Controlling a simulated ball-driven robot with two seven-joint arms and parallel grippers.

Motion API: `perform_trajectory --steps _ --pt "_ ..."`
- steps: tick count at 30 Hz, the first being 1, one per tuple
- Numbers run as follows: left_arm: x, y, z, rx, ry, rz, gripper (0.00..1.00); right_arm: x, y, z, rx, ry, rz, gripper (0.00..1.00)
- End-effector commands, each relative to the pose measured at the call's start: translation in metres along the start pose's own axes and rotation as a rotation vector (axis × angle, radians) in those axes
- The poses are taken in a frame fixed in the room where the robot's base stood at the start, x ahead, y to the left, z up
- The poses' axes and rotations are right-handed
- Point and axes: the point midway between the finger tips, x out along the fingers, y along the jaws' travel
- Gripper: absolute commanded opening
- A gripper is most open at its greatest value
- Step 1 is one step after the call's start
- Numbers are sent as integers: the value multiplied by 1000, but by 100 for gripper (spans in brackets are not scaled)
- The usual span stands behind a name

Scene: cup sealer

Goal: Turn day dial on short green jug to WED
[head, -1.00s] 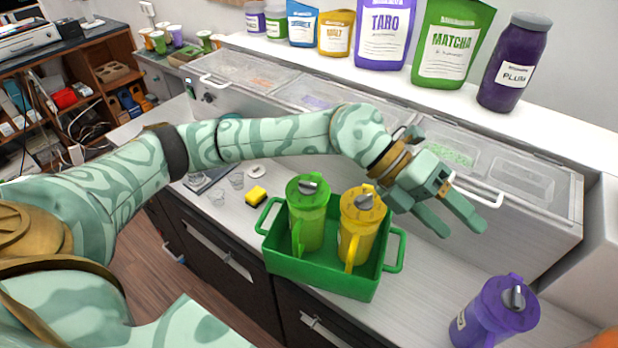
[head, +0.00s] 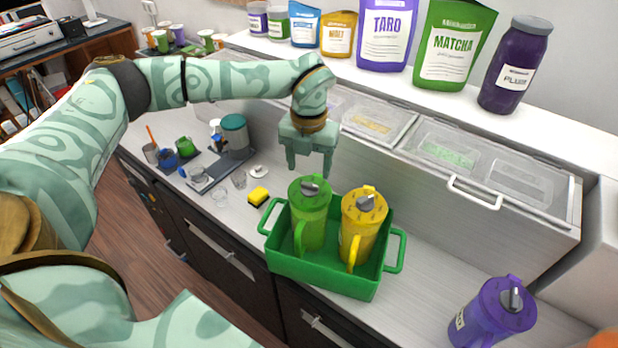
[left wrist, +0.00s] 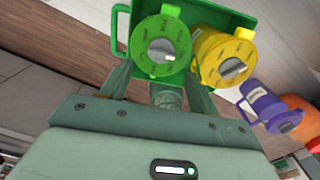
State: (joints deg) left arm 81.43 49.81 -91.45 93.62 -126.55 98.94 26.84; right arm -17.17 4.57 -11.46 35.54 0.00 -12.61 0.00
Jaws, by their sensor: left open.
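The green jug (head: 312,226) stands upright in the left half of a green crate (head: 318,278). Its lid carries a grey dial (head: 311,187); the dial also shows in the left wrist view (left wrist: 161,51), with day marks around it too small to read. My left gripper (head: 308,172) points down just above and behind the green jug's lid. It is open, with nothing between its fingers, and does not appear to touch the jug. My right gripper is not in view.
A yellow jug (head: 358,225) stands beside the green one in the crate. A purple jug (head: 490,318) is at the front right. A yellow sponge (head: 258,196) lies left of the crate. Lidded bins (head: 450,150) run behind. Counter between crate and purple jug is clear.

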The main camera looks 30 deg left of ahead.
Motion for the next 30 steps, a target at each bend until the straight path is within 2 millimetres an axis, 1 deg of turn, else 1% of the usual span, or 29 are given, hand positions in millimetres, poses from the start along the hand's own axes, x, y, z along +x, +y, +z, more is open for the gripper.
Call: perform_trajectory --steps 1,3,6,9,13,20,21,23,24,25,30 --pt "11 0 -1 0 5 1 61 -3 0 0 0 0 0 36" --pt "25 0 -1 0 3 1 61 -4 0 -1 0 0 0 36" --pt "40 0 0 1 1 0 61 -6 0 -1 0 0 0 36" --pt "50 -1 0 1 0 -1 61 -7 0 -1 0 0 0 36" --pt "56 -1 0 1 -1 -1 61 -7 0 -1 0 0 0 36" --pt "56 0 0 1 -1 -1 61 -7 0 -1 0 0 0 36" --pt "56 -1 0 1 -1 -1 50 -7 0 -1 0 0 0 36" --pt "56 -1 0 1 -1 -1 33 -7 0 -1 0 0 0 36" --pt "56 -1 0 1 -1 -1 22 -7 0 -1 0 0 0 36" --pt "56 -1 0 1 -1 -1 16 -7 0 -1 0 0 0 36" --pt "56 -1 0 -2 -1 -1 16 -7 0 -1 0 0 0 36"
